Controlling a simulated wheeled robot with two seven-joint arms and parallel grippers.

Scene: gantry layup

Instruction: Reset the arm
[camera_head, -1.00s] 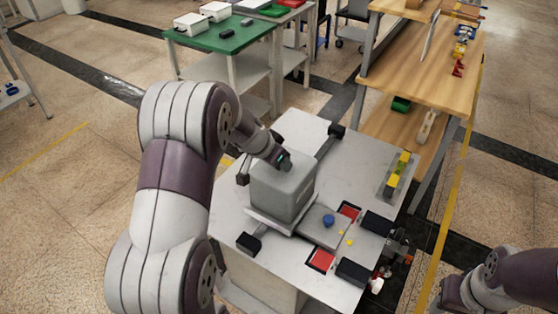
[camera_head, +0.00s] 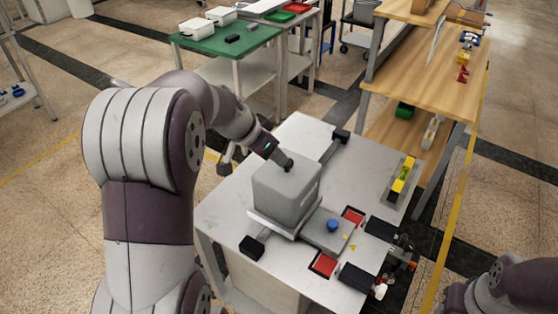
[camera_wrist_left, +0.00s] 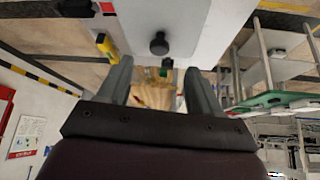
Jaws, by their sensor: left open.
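That view appears upside down. Part of my right arm shows at the lower right; its gripper is out of the picture.
A wooden shelf unit (camera_head: 430,70) stands at the back right. A green-topped table (camera_head: 225,42) stands behind. The table's back right is fairly clear.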

